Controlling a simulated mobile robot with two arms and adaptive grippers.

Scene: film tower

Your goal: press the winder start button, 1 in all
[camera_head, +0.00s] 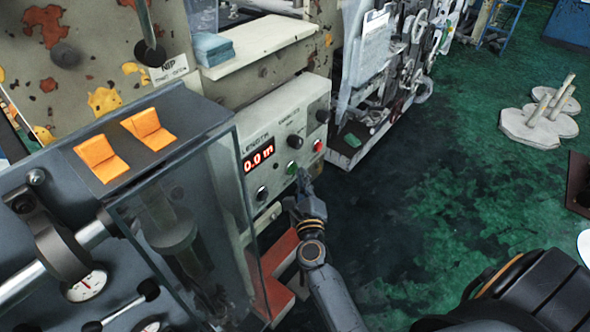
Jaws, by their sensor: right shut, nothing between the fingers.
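The winder control box (283,119) is a pale panel with a red display (258,157) reading 0.0 m under the word LENGTH. On its lower part are a green button (292,168), a red button (318,146) and a dark knob (293,141). My right gripper (302,177) is shut and empty. Its tip is just right of and slightly below the green button, close to the panel face. I cannot tell whether it touches the panel. The green button stays visible. My left gripper is not in view.
A clear guard (185,225) and a grey panel with orange switches (148,129) stand to the left. Red steps (277,254) lie under the box. A machine with a clipboard (371,50) stands behind. The green floor (470,150) to the right is mostly open.

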